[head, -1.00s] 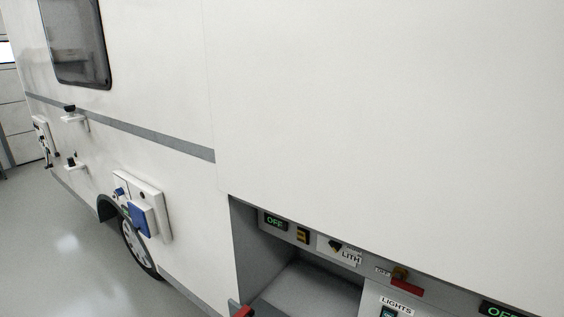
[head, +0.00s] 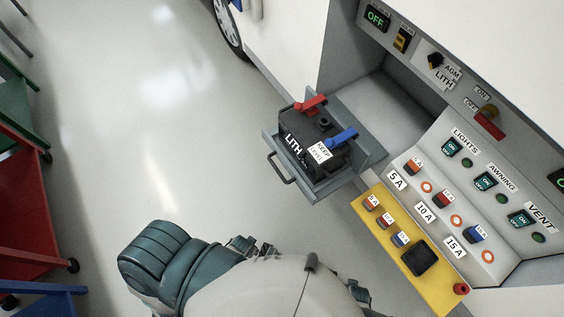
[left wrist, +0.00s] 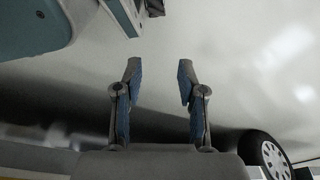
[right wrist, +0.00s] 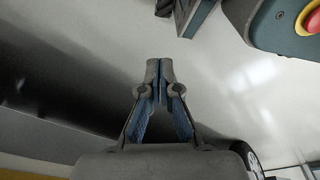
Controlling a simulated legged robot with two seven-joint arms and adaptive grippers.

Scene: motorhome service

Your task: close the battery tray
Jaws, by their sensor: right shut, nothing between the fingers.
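The grey battery tray (head: 323,192) is pulled out of the motorhome's side compartment in the head view, with its dark handle (head: 281,168) on the outer front. A black battery marked LITH (head: 296,150) sits in it, with a red lever (head: 311,104) and a blue lever (head: 342,138) on top. My left gripper (left wrist: 159,70) is open and empty in the left wrist view. My right gripper (right wrist: 160,70) is shut with nothing between its fingers in the right wrist view.
A sloping panel of switches and fuses (head: 470,220) lies right of the tray. A yellow fuse board (head: 385,240) juts out in front of it. Red and green carts (head: 30,195) stand at the far left. The floor (head: 150,130) left of the tray is clear.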

